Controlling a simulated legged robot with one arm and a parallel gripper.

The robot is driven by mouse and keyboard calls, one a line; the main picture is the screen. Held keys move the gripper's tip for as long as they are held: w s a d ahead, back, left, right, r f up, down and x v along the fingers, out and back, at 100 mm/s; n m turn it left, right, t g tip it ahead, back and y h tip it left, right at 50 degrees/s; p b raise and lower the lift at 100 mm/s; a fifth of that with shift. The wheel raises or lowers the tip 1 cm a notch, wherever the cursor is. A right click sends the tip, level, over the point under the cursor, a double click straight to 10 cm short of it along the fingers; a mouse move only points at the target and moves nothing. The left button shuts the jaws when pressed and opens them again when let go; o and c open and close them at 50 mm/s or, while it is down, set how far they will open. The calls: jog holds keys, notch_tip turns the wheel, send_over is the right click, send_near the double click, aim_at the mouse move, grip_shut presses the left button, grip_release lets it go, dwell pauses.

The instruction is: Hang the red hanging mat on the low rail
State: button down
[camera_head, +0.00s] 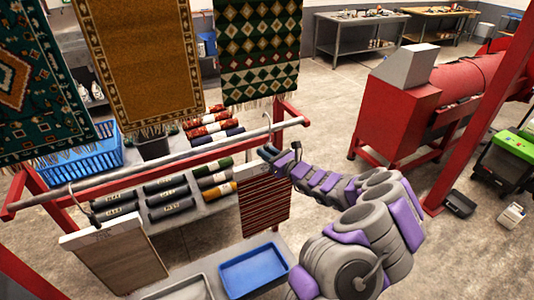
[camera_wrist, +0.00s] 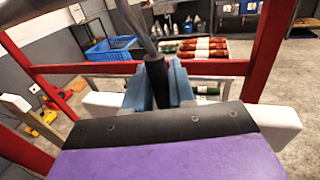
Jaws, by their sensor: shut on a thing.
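The red hanging mat (camera_head: 265,212) is dark red with pale stripes and hangs upright below a pale hanger bar. My gripper (camera_head: 272,154) is shut on the black stem (camera_wrist: 157,82) above that bar, between blue fingers. The metal hook above the stem is close to the low rail (camera_head: 160,160), a grey bar on a red frame, near its right end. I cannot tell whether the hook rests on the rail. In the wrist view the mat's cloth is hidden; pale bar ends (camera_wrist: 278,122) show on both sides.
A tan mat (camera_head: 125,260) hangs at the rail's left end. Large patterned rugs (camera_head: 145,60) hang above. Rolled mats (camera_head: 165,183) lie on a shelf behind the rail. A blue tray (camera_head: 255,270) lies below. A red machine (camera_head: 395,110) and post stand right.

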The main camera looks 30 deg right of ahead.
jog(key=shift+f, duration=0.15)
jog(key=shift+f+b, duration=0.95)
jog(key=shift+f, duration=1)
jog(key=c, duration=0.9)
grip_release()
jog(key=shift+o, duration=0.2)
jog(key=p+v, duration=0.3)
jog(key=v, duration=1.4)
jog(key=shift+s, duration=0.15)
jog(key=shift+d, duration=0.1)
